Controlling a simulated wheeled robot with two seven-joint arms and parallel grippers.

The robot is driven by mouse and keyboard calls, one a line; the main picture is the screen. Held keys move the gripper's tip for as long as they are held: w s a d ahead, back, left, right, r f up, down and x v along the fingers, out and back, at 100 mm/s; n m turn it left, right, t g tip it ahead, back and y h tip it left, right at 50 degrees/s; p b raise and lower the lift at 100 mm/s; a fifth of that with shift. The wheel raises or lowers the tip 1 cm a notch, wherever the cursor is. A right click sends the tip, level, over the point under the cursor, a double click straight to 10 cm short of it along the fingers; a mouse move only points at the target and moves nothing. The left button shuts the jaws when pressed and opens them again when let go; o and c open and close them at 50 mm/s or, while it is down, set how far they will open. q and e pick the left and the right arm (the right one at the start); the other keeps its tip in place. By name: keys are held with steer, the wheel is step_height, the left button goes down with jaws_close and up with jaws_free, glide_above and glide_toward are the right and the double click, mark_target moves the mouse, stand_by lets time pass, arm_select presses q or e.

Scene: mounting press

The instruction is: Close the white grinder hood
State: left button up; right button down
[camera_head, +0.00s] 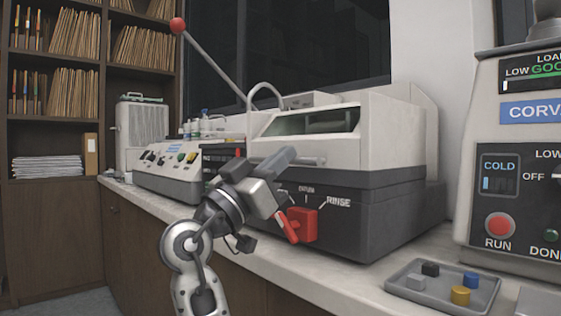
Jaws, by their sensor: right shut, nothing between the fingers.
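The grinder is a dark grey box with a white hood (385,130) on top, right of centre in the head view. The front of the hood has a wide slanted opening or window (318,121), dark and greenish inside. A light bar-like handle (308,161) runs along its lower front edge, partly behind my gripper. I cannot tell how far the hood is raised. My right gripper (287,160) is shut and empty, in front of the hood's lower left front; I cannot tell whether it touches. My left gripper is not in view.
A red knob (303,225) marked RINSE is just below my right gripper. A control-panel machine (165,181) and a red-balled lever (178,26) are to the left. A mounting press (530,150) and a grey tray (425,303) with small blocks are on the right.

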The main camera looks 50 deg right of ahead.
steer(key=shift+f, duration=0.1)
step_height(320, 180, up, 4)
steer(key=p, duration=0.2)
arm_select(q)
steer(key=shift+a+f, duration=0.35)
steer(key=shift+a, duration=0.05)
arm_select(e)
steer(key=v, duration=1)
steer(key=shift+a, duration=0.5)
steer(key=shift+w, duration=0.1)
